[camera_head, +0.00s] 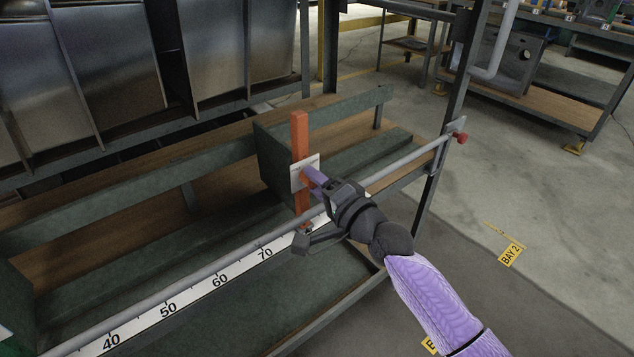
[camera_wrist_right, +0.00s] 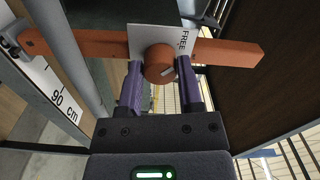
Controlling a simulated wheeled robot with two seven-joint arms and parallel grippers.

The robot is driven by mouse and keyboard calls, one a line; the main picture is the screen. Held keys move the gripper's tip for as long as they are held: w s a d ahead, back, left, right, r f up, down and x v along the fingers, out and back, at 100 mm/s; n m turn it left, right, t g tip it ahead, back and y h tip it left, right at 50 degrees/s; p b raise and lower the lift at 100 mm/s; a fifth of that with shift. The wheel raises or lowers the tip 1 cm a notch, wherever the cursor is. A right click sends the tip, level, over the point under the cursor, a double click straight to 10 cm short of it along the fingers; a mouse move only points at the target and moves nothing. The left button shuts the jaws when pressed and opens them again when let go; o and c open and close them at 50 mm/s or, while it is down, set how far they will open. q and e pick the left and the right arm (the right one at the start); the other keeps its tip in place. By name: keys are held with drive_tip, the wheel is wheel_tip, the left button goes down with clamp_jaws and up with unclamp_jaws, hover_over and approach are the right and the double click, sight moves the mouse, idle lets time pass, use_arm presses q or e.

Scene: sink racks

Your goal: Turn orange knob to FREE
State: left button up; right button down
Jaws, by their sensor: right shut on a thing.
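The round orange knob (camera_wrist_right: 158,62) sits on a white plate (camera_wrist_right: 139,41) fixed to an orange bar (camera_wrist_right: 221,52). The word FREE is printed on the plate to the right of the knob. A short pale line on the knob's face lies at a slant in its lower right part. My right gripper (camera_wrist_right: 162,77) is shut on the knob, with a purple finger on either side. In the head view my right gripper (camera_head: 314,177) is at the white plate (camera_head: 303,171) on the upright orange bar (camera_head: 299,132), and hides the knob. My left gripper is not in view.
A grey rail (camera_head: 215,266) runs along the rack front above a white scale (camera_head: 185,300) with numbers. A green block (camera_head: 272,158) stands behind the orange bar. A red-ended piece (camera_head: 461,138) is at the rail's right end. Open floor lies right.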

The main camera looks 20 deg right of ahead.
drive_tip(key=c, duration=0.7)
unclamp_jaws()
drive_tip(key=shift+f, duration=0.1)
drive_tip(key=o, duration=0.4)
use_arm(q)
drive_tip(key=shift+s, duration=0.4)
use_arm(e)
drive_tip(key=shift+o, duration=0.2)
use_arm(q)
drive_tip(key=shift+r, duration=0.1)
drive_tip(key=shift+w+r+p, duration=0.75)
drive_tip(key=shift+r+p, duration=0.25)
drive_tip(key=shift+p, duration=0.2)
use_arm(e)
drive_tip(key=v, duration=1)
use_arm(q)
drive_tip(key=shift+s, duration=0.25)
